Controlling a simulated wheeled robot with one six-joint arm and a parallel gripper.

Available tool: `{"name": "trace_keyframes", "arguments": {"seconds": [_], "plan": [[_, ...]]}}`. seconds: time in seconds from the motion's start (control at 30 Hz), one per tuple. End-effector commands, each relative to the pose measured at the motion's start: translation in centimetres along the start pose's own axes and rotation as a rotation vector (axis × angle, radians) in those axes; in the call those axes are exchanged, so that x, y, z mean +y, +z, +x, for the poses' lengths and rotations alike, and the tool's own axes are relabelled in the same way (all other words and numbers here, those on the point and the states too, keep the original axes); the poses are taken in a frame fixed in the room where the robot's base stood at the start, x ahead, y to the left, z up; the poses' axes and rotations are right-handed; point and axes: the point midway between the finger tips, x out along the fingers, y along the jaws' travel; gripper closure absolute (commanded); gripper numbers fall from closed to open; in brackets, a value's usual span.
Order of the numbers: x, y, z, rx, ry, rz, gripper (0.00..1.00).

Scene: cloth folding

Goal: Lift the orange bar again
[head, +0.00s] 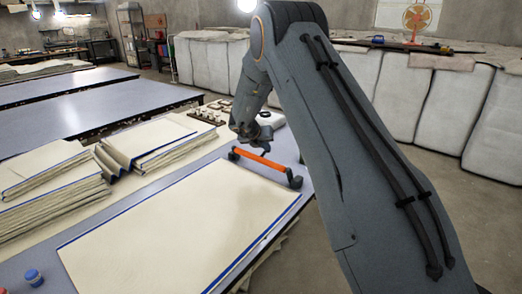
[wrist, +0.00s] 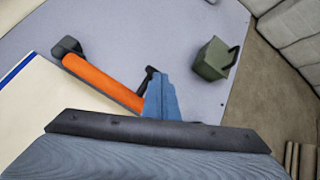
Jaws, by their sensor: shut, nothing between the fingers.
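The orange bar (head: 262,160) has dark end pieces and lies near the far edge of a cream cloth (head: 180,228) with a blue border. In the wrist view the bar (wrist: 100,80) runs diagonally, with one dark end piece (wrist: 67,47) at upper left. My gripper (head: 258,146) is shut and empty, close to the bar in the head view. In the wrist view my gripper (wrist: 160,95) shows as a blue-grey finger shape beside the bar's lower right end, partly hiding it. I cannot tell whether it touches the bar.
A dark green box-like piece (wrist: 213,60) stands on the grey table (wrist: 190,25) near its edge. Folded cloth stacks (head: 45,195) lie at the left. A blue-capped jar (head: 33,275) stands at the front left. Wrapped white bales (head: 400,92) line the back.

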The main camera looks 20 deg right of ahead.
Motion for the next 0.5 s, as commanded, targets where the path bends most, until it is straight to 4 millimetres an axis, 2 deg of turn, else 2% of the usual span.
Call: {"name": "trace_keyframes", "arguments": {"seconds": [0.5], "plan": [[-1.1, 0.9, 1.1, -0.004, -0.001, 0.003, 1.0]]}}
